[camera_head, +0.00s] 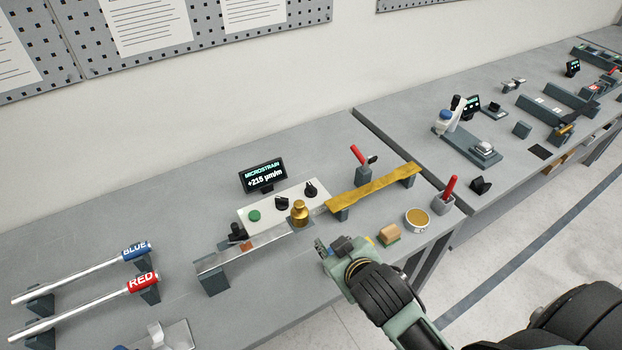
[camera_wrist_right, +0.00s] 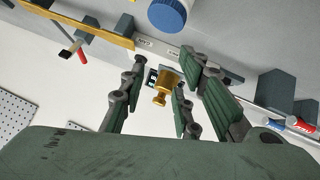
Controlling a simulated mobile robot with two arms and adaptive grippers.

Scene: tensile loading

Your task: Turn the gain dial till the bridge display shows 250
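The bridge display (camera_head: 262,176) reads MICROSTRAIN and what looks like +215 µm/m. In front of it is a white control box (camera_head: 256,203) with a green button (camera_head: 254,216) and two black knobs, one in the middle (camera_head: 282,203) and one at the right (camera_head: 311,188). My right gripper (camera_head: 330,245) is in front of the box, apart from the knobs. In the right wrist view its fingers (camera_wrist_right: 164,72) are spread, with nothing visibly held. My left gripper is out of view.
A brass weight (camera_head: 299,214) stands by the box's front edge and shows beyond my fingers in the wrist view (camera_wrist_right: 161,90). A metal beam (camera_head: 262,243), a yellow bar (camera_head: 375,189), a wooden block (camera_head: 389,235) and a round tin (camera_head: 417,219) are nearby.

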